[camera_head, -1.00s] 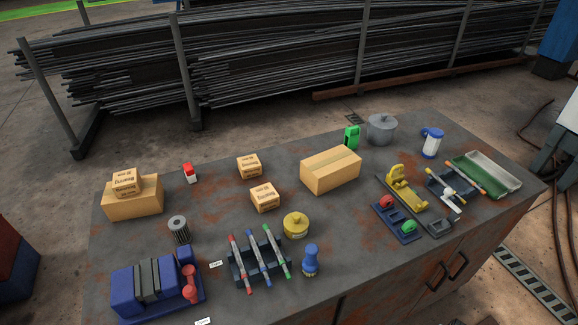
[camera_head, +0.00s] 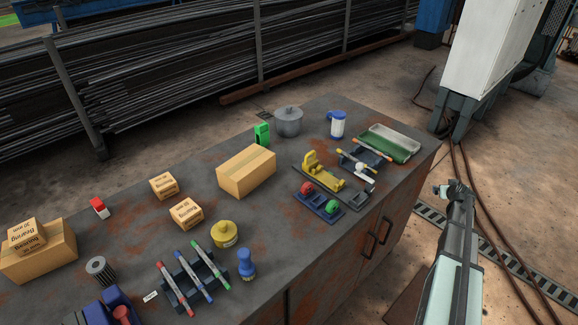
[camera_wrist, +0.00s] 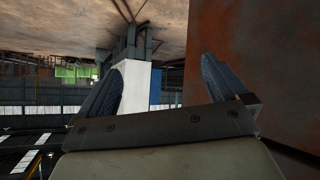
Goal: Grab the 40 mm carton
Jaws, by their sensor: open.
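Three small brown cartons with printed labels show in the head view. One carton (camera_head: 27,234) sits on top of a larger brown box (camera_head: 40,262) at the left. Two others stand apart on the bench, one farther back (camera_head: 164,186) and one nearer (camera_head: 186,213). The size print is too small for me to tell which is 40 mm. My gripper (camera_head: 453,190) is off the bench's right end, far from all the cartons. In the wrist view my gripper (camera_wrist: 162,68) is open and empty, with no carton in sight.
The bench (camera_head: 290,225) also holds a long taped box (camera_head: 246,172), a yellow tin (camera_head: 224,234), a marker rack (camera_head: 193,281), a blue-handled stamp-like item (camera_head: 246,265), a grey pot (camera_head: 288,121) and a yellow tool (camera_head: 321,172). A white cabinet (camera_head: 505,50) stands behind my arm.

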